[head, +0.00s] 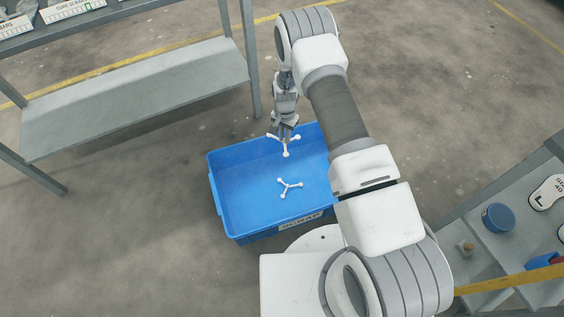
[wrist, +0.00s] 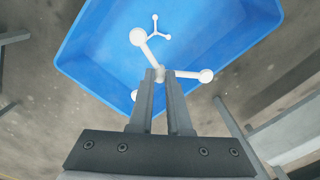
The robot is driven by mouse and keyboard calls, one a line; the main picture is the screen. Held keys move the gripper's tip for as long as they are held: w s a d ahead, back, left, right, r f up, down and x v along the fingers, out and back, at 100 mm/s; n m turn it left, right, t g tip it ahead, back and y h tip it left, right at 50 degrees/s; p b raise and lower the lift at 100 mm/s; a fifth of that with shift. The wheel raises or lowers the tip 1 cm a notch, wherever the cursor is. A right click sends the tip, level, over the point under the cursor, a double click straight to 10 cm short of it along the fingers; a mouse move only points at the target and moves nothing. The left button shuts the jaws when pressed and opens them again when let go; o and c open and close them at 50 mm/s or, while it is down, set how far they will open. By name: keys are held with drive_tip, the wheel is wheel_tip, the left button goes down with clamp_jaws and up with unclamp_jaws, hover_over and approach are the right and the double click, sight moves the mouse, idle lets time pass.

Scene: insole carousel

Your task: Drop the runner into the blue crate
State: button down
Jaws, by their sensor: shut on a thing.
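The blue crate (head: 238,188) stands on the floor in the head view, with a "SCRAP" label on its front side. It fills the upper part of the wrist view (wrist: 90,60). My gripper (head: 285,135) is over the crate's far part, shut on a white three-armed runner with round ends (head: 286,149). In the wrist view the fingertips (wrist: 159,76) pinch this held runner (wrist: 184,76) near its hub, above the crate. A second white runner (head: 289,187) lies on the crate floor; it also shows in the wrist view (wrist: 155,30).
A grey metal rack (head: 140,95) stands at the upper left. A grey bench (head: 505,250) at the right carries a blue round container (head: 498,217) and a white insole-shaped piece (head: 548,192). Bare concrete floor lies left of the crate.

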wheel_tip(320, 180, down, 16)
drive_tip(key=b, duration=0.6)
drive_tip(key=shift+s+a+f+m, duration=0.15)
drive_tip(key=shift+s+a+m, duration=0.15)
drive_tip(key=shift+a, duration=0.15)
drive_tip(key=c, duration=0.8)
unclamp_jaws()
wheel_tip(320, 180, up, 18)
drive_tip(key=p, duration=0.5)
drive_tip(key=shift+f, duration=0.25)
